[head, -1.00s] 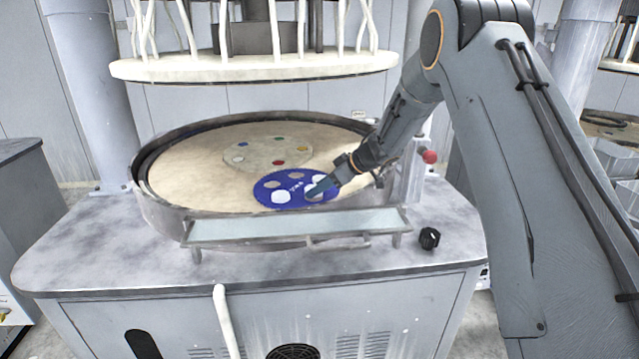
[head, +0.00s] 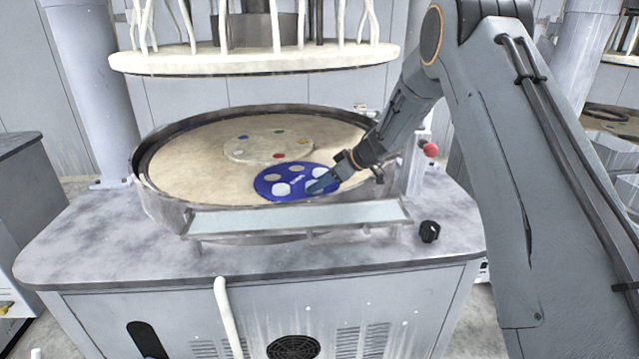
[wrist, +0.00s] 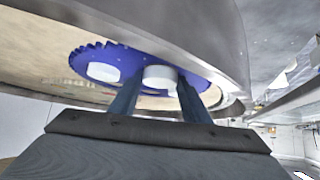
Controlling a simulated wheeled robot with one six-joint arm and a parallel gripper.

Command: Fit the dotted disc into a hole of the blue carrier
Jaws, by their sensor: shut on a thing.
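The blue carrier (head: 299,187) lies flat on the tan platen, towards its front right. Two of its holes at the back left show tan. White discs show at its front left (head: 282,189) and back right (head: 319,172). My gripper (head: 318,186) is at the carrier's right front. In the wrist view my gripper (wrist: 157,98) has a white disc (wrist: 160,77) between its fingers, at the carrier (wrist: 125,60). A second white disc (wrist: 102,72) sits to its left. I see no dots on the held disc. Whether it is seated in a hole is unclear.
A pale round plate (head: 268,150) with several coloured marks lies behind the carrier. The raised metal tank rim (head: 165,207) surrounds the platen. A pale flat bar (head: 295,220) stands in front. A black knob (head: 429,232) is at the right.

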